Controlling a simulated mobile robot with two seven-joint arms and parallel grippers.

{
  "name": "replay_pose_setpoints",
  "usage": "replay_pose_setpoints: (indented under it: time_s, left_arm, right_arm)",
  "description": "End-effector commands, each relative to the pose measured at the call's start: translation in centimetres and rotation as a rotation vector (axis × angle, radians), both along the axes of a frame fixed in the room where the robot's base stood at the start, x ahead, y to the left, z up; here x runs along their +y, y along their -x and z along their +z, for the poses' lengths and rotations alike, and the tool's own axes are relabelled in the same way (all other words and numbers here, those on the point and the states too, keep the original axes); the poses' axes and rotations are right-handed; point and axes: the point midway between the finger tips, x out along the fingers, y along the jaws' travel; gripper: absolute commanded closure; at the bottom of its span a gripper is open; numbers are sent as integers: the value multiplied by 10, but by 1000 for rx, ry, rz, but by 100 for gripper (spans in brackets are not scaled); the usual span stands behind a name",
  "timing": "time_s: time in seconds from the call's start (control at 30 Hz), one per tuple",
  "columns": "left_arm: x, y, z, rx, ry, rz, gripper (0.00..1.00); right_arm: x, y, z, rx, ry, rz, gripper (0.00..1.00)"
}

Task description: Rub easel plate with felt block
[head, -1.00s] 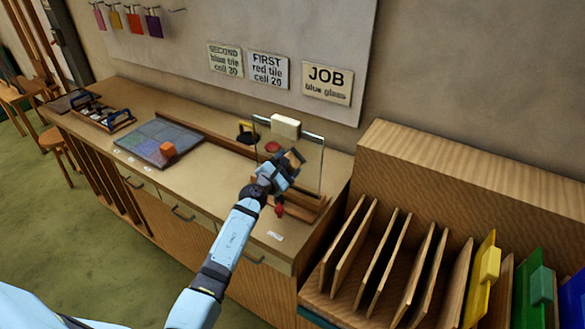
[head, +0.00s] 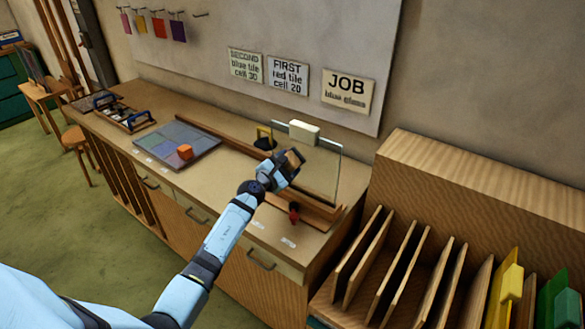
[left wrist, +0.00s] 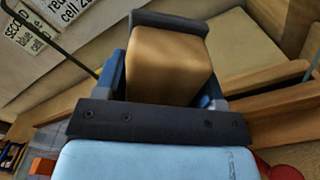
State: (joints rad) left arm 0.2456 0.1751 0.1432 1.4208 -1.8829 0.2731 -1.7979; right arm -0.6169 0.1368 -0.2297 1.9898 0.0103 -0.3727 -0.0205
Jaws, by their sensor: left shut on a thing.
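The easel plate (head: 321,178) is a clear upright glass pane on a wooden stand at the right end of the bench. My left gripper (head: 289,160) is in front of its left part, shut on a tan-brown block, the felt block (head: 295,156). In the left wrist view the felt block (left wrist: 168,65) fills the space between the jaws. Whether the block touches the glass I cannot tell. A cream block (head: 304,132) shows at the plate's top edge. My right gripper is not in view.
A grey-blue gridded panel (head: 205,143) with an orange cube (head: 185,152) lies left on the bench. A small red object (head: 294,211) is by the stand's front. A wooden rack (head: 480,190) with upright boards stands at the right. A tray (head: 125,114) is far left.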

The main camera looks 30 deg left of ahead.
Motion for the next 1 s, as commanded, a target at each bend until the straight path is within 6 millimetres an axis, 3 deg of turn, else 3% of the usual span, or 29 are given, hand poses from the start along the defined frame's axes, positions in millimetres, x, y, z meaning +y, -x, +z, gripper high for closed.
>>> replay_pose_setpoints:
  time_s: [0.17, 0.5, 1.0]
  left_arm:
    - [14, -1, -1, -1, 1, -1, 56]
    - [15, 0, 0, 0, 1, 0, 56]
    - [19, 48, 0, 0, 0, 0, 56]
  right_arm:
    - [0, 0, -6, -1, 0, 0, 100]
    - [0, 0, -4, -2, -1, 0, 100]
    - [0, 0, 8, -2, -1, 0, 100]
